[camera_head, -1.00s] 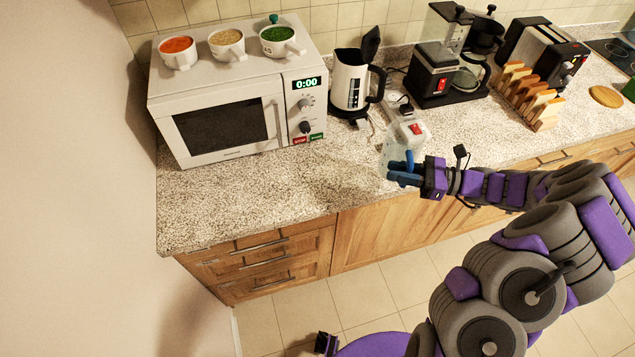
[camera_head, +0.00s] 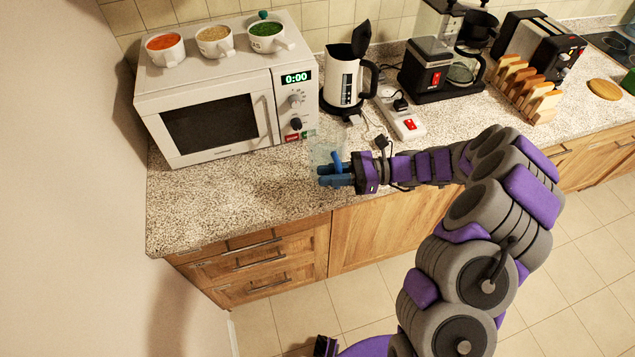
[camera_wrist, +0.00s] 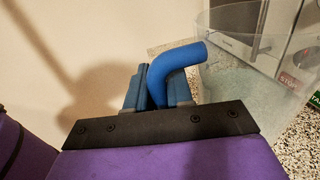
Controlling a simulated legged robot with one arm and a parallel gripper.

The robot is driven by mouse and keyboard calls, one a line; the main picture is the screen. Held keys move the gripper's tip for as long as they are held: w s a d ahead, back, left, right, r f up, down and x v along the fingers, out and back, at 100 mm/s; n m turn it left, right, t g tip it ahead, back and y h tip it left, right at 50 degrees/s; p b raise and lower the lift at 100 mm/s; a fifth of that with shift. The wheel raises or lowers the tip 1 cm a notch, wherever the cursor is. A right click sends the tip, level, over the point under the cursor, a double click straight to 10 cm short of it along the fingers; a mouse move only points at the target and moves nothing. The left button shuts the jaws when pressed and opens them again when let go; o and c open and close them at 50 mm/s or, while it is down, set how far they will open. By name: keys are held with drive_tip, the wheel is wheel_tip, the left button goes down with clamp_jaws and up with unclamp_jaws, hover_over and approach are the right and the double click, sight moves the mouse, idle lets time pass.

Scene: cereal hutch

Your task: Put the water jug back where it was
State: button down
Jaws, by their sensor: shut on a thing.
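The water jug (camera_head: 327,150) is a clear, see-through vessel with a blue handle. My gripper (camera_head: 332,172) is shut on its blue handle, near the front of the counter and to the right of the microwave's front corner. In the wrist view the blue handle (camera_wrist: 178,62) sits between the fingers of my gripper (camera_wrist: 158,88), and the clear jug wall (camera_wrist: 235,55) is at the upper right. The jug looks upright. I cannot tell whether its base touches the counter.
A white microwave (camera_head: 212,125) with several cups on top stands at the left. A white kettle (camera_head: 343,82), a power strip (camera_head: 405,122), a coffee maker (camera_head: 432,75) and a toast rack (camera_head: 530,92) line the back. The front-left counter (camera_head: 215,195) is clear.

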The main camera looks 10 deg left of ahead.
drive_tip(key=a+f+b, duration=0.1)
drive_tip(key=f, duration=0.1)
drive_tip(key=a+f, duration=0.1)
drive_tip(key=a, duration=0.1)
drive_tip(key=shift+a+f+b, duration=0.15)
drive_tip(key=shift+f+b, duration=0.2)
drive_tip(key=c, duration=1)
unclamp_jaws()
drive_tip(key=shift+a+f, duration=0.2)
drive_tip(key=shift+a, duration=0.1)
drive_tip(key=shift+d, duration=0.15)
drive_tip(key=shift+r, duration=0.15)
